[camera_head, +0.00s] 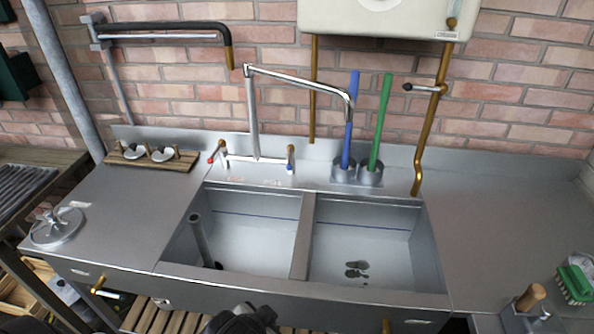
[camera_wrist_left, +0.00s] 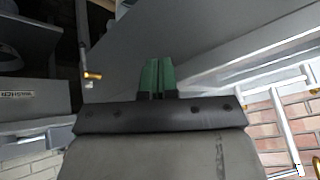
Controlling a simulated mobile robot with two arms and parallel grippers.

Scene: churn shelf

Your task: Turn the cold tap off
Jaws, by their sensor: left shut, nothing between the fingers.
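The cold tap (camera_head: 290,157) has a blue-marked handle and stands at the back of the sink, right of the faucet base. The hot tap (camera_head: 217,152), with a red-marked handle, is on the left. A long chrome spout (camera_head: 300,82) rises between them and swings out over the right side; I can make out no clear water stream. My left gripper (camera_wrist_left: 157,75), with green fingertips, shows in the left wrist view, shut and empty. In the head view I cannot make out its fingertips, and the cold tap is clear of any gripper. My right gripper is not in view.
The double sink (camera_head: 300,225) has a standpipe (camera_head: 199,238) in its left basin. Blue (camera_head: 351,120) and green (camera_head: 381,120) handles stand in holders right of the taps. A brass pipe (camera_head: 428,130) runs down the wall. The right counter (camera_head: 490,210) is mostly clear.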

